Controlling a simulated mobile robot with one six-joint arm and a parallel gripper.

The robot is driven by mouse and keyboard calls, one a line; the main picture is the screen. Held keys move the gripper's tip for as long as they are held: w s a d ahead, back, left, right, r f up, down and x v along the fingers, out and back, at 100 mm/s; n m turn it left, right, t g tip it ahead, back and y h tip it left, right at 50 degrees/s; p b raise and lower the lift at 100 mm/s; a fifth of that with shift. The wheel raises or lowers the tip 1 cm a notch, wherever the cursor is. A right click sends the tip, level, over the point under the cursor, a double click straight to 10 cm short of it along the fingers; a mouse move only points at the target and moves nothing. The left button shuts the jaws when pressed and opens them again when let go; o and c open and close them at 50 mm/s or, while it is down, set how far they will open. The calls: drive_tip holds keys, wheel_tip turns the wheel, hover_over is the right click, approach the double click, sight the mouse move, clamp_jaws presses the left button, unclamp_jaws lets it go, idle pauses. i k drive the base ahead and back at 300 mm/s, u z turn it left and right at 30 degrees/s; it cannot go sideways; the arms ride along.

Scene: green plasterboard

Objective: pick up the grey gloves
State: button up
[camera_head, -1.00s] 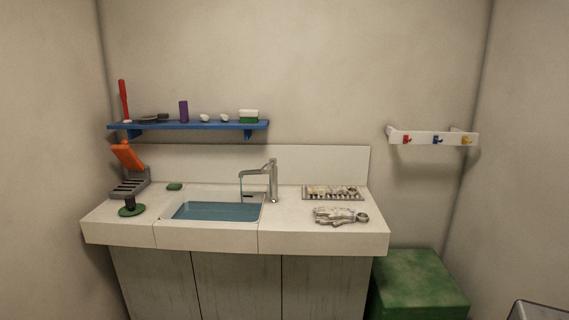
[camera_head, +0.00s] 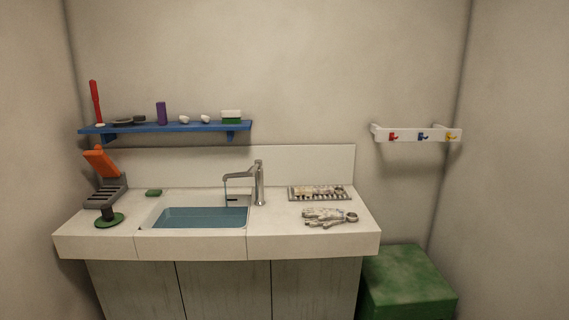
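The grey gloves (camera_head: 328,217) lie flat on the white countertop (camera_head: 300,236), to the right of the sink and near the counter's front right part. They look pale grey, with a rounded cuff at the right end. They are in front of a grey rack (camera_head: 320,193) and apart from it. My gripper is not in view.
A sink basin (camera_head: 200,218) with water and a tall tap (camera_head: 259,184) are left of the gloves. A green box (camera_head: 408,283) stands right of the counter. A blue shelf (camera_head: 180,127) and a white hook rail (camera_head: 437,135) are on the wall.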

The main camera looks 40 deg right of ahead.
sight(325, 218)
drive_tip(key=z, duration=0.95)
drive_tip(key=k, duration=1)
drive_tip(key=i, duration=0.75)
drive_tip(key=z, duration=0.05)
